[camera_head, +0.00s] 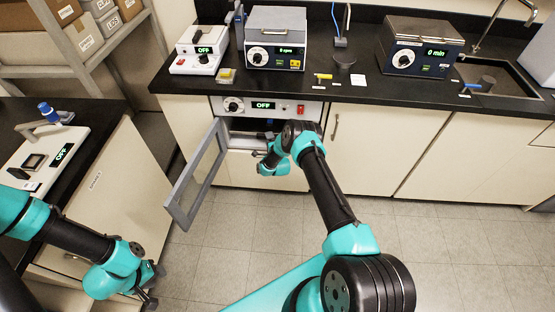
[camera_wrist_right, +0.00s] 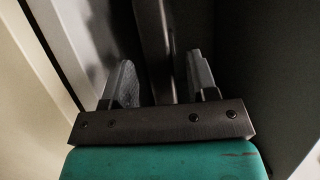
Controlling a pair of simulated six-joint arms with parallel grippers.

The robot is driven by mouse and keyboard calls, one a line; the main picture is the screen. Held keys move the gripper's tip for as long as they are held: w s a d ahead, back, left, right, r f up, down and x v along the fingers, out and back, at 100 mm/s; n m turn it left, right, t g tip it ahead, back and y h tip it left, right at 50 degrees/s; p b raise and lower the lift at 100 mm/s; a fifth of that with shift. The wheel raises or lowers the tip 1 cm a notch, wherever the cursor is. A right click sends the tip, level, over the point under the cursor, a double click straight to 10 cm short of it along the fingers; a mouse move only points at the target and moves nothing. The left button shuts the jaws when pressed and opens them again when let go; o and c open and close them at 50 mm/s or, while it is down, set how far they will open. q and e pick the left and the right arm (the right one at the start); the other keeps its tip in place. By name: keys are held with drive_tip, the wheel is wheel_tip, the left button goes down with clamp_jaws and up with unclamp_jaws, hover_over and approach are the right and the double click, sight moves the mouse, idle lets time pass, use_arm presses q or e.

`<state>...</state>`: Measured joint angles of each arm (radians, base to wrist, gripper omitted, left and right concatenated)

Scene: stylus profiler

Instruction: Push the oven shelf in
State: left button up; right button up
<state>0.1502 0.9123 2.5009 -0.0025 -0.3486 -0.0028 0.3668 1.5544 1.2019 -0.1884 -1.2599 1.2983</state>
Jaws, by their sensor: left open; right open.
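The oven (camera_head: 287,108) is built in under the counter, and its display reads OFF. Its framed door (camera_head: 187,210) stands open, swung out to the left. A light grey shelf (camera_head: 240,143) shows in the oven opening, partly hidden by my right arm; how far it sticks out is hard to tell. My right gripper is at the opening, its tips hidden in the head view. In the right wrist view it (camera_wrist_right: 162,80) is open, with a dark bar (camera_wrist_right: 154,40) between and beyond its fingers. My left gripper (camera_head: 153,287) is open and empty, low at the left.
Instruments stand on the black counter (camera_head: 365,92) above the oven. Cream cabinets (camera_head: 365,150) flank the oven on the right. A side bench (camera_head: 110,190) stands at the left, near my left arm. The tiled floor (camera_head: 240,235) before the oven is clear.

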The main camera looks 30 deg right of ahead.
drive_tip(key=s+a, duration=0.3)
drive_tip(key=s, duration=1.1)
drive_tip(key=shift+s, duration=0.35)
drive_tip(key=s+a+r+n+g+y, duration=0.4)
drive_tip(key=s+a+n+g+y, duration=0.1)
drive_tip(key=s+a+n+g, duration=0.45)
drive_tip(key=s+a+r+n+g, duration=0.2)
drive_tip(key=s+n, duration=0.1)
drive_tip(key=s, duration=0.3)
drive_tip(key=s+a+r+n+g+y, duration=0.1)
drive_tip(key=s+r+n+g, duration=0.2)
drive_tip(key=s, duration=0.3)
drive_tip(key=s+a+r+n+g+y, duration=0.1)
drive_tip(key=s+a+r+n+g, duration=0.1)
drive_tip(key=s, duration=0.4)
drive_tip(key=shift+s+a+r+n, duration=0.3)
drive_tip(key=shift+s+r+n, duration=0.15)
drive_tip(key=shift+r, duration=0.2)
drive_tip(key=shift+w, duration=0.1)
